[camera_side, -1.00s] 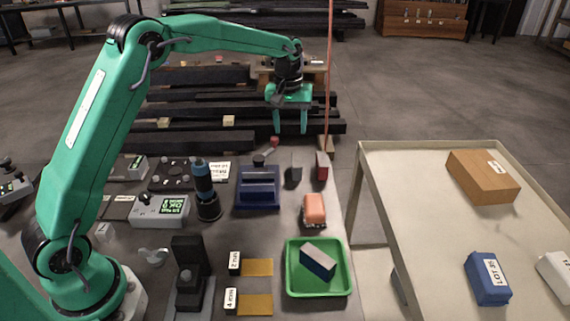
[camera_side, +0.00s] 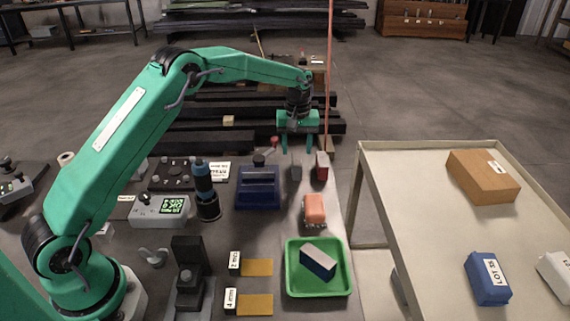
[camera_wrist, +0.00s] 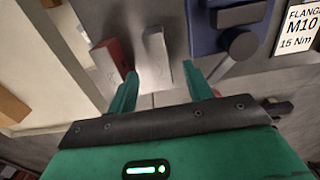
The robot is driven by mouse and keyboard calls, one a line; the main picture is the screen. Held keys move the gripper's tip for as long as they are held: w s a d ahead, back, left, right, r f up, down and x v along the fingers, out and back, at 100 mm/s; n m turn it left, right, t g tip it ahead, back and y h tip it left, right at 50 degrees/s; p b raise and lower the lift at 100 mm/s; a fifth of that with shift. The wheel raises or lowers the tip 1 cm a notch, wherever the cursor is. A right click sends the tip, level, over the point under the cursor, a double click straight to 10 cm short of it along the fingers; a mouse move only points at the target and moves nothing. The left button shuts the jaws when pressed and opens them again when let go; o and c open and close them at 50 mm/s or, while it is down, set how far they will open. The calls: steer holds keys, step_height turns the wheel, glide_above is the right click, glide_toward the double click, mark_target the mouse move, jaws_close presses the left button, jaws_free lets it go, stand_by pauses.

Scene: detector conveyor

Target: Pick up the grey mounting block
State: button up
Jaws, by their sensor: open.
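The grey mounting block (camera_side: 296,173) stands near the far edge of the bench in the side view. It also shows in the wrist view (camera_wrist: 155,58), upright between the lines of my two green fingers. My gripper (camera_side: 297,150) is open and empty, with its fingers pointing down just above and behind the block. In the wrist view, my gripper (camera_wrist: 160,72) has one finger to each side of the block's near end. I cannot tell whether either finger touches it.
A red block (camera_side: 322,166) stands close to the right of the grey block. A dark blue fixture (camera_side: 258,187) with a knob is on the left. An orange object (camera_side: 314,209) and a green tray (camera_side: 290,279) holding a blue-and-white block lie nearer. A conveyor table (camera_side: 430,235) is at right.

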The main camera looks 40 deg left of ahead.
mark_target(297, 159)
steer(key=shift+f, duration=0.25)
steer(key=shift+d+f, duration=0.1)
steer(key=shift+f, duration=2.4)
steer(key=shift+c, duration=0.2)
steer(key=shift+r, duration=0.1)
jaws_close()
